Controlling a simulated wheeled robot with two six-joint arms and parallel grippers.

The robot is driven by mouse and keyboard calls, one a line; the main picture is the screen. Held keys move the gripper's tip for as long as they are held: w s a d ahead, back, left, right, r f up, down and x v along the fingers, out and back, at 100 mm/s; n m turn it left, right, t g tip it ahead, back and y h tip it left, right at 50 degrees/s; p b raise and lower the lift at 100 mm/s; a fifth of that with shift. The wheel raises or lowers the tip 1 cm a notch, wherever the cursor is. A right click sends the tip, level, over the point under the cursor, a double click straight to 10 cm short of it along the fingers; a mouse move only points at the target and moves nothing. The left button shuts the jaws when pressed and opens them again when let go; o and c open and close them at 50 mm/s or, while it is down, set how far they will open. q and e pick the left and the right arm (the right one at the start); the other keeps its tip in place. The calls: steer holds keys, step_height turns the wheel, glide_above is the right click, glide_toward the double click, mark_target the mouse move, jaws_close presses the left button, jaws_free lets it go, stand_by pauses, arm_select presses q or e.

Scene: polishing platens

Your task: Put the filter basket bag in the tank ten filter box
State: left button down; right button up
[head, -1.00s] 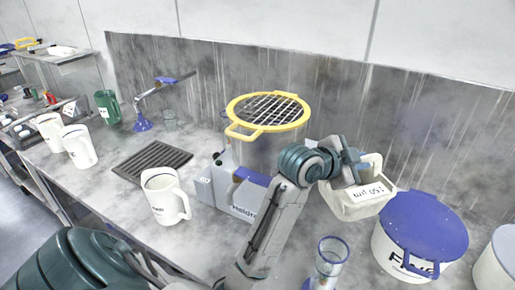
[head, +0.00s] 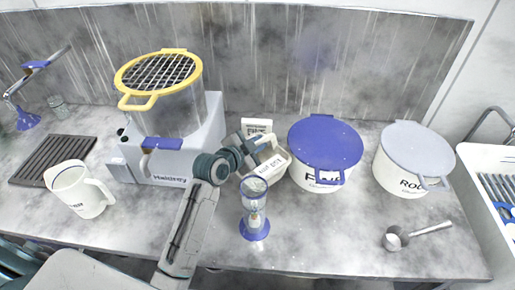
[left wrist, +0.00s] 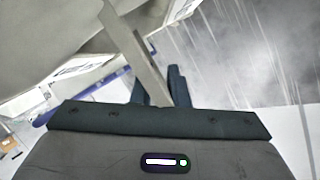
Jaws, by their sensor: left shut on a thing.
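My left gripper (head: 256,146) is shut on the rim or handle of a small cream container with a white label (head: 265,165), most likely the filter basket bag. It is held over the worktop between the tall clear-walled machine and a blue-lidded tub. In the left wrist view, a beige bar (left wrist: 139,55) of it passes between the dark fingers (left wrist: 160,85). Its inside is mostly hidden. I cannot pick out a tank ten filter box. My right gripper is not in view.
A blue-lidded tub (head: 325,143) and a grey-lidded tub (head: 415,150) stand right of the held container. A clear blue-based cylinder (head: 254,205) stands close in front. A metal scoop (head: 393,240) lies at front right. A white jug (head: 85,195) stands left. The front middle right worktop is clear.

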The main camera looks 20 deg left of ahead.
arm_select(q)
steer(key=shift+f, duration=1.45)
steer(key=shift+f, duration=0.2)
steer(key=c, duration=1.4)
jaws_free()
steer(key=shift+s+r, duration=0.15)
steer(key=shift+r, duration=0.05)
